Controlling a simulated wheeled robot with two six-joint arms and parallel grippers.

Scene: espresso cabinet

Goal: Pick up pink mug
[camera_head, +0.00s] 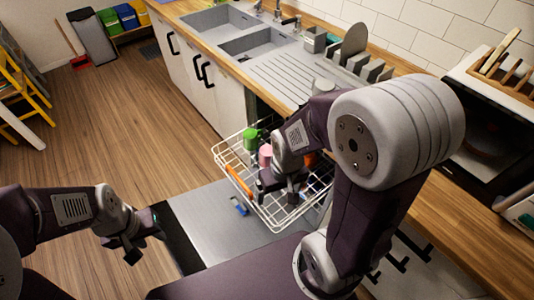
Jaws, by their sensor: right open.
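The pink mug (265,154) stands in the white wire dishwasher rack (228,155), in the middle of the view. A green mug (250,138) is just behind it to the left. My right gripper (280,187) is open over the rack, at the near right side of the pink mug, and hides its lower part. I cannot tell whether the fingers touch the mug. My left gripper (133,254) hangs at the lower left, well away from the rack. Its jaw state is unclear.
The dishwasher door (205,212) lies open, with a small blue item (239,207) on it. An orange item (239,182) is at the rack's left edge. The counter with a double sink (262,45) runs behind. Wooden floor (125,120) is free at left.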

